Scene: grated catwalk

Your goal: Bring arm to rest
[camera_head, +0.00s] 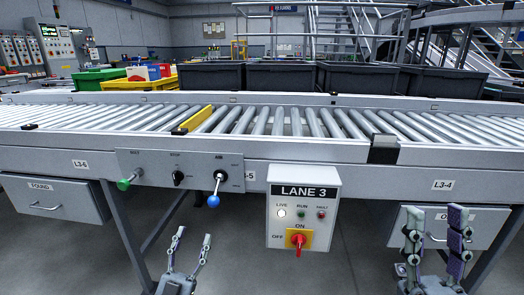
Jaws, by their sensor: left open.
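My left gripper (194,236) is low in the head view, left of centre. Its two fingers point up and stand apart, with nothing between them. It is in front of the conveyor, below the lever panel, and appears clear of it. My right gripper (437,213) is at the lower right, fingers up and apart, with purple pads. It overlaps the right drawer (490,222) in the picture; I cannot tell the gap between them. No object shows in either gripper. Most of both arms lies outside the view.
The roller conveyor (280,153) crosses the view. A panel with a green knob (123,185) and a blue-tipped lever (214,200) juts from it. The LANE 3 box (303,195), with a red switch (298,243), hangs between my grippers. A drawer (50,200) is at left.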

